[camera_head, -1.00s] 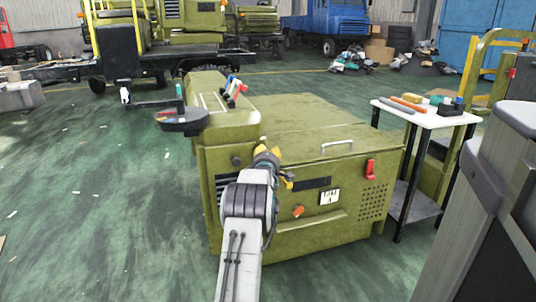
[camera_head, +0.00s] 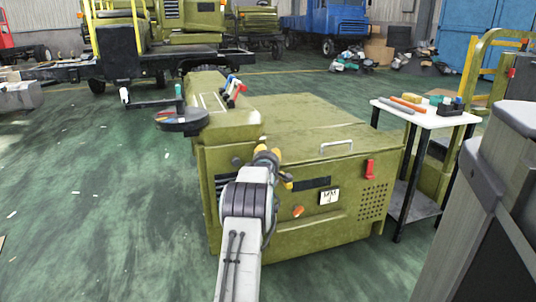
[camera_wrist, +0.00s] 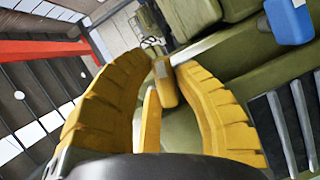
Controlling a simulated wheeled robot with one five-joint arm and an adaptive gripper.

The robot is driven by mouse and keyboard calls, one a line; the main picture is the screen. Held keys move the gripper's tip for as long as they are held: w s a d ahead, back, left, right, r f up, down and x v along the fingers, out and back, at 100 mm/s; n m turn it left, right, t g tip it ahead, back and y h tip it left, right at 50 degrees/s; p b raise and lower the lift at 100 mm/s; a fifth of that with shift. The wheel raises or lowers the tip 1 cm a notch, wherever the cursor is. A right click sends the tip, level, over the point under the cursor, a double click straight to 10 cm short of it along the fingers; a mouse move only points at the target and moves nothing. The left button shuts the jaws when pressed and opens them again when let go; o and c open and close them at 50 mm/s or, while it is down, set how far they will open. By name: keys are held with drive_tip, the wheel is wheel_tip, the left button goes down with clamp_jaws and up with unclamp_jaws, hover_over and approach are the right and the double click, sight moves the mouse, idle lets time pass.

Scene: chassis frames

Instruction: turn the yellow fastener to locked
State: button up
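A small dull-yellow piece with a pale top, which looks like the yellow fastener (camera_wrist: 166,84), shows in the wrist view in the narrow gap between the fingertips of my gripper (camera_wrist: 165,64). My gripper has yellow ridged fingers, one on each side of this piece, and a thinner third one below it. I cannot tell whether the fingertips touch it. In the head view my gripper (camera_head: 272,160) is at the upper left of the green machine's front (camera_head: 340,226). My wrist hides the machine surface behind it, and I cannot make out the fastener there.
A white-topped table (camera_head: 428,119) with tools stands to the right. A grey block (camera_head: 505,200) is close at the lower right. The floor on the left is open.

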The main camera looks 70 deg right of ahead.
drive_tip(key=shift+o, duration=0.9)
drive_tip(key=shift+a, duration=0.1)
drive_tip(key=v, duration=1.1)
drive_tip(key=shift+a, duration=0.35)
drive_tip(key=shift+s, duration=0.1)
drive_tip(key=shift+o, duration=0.3)
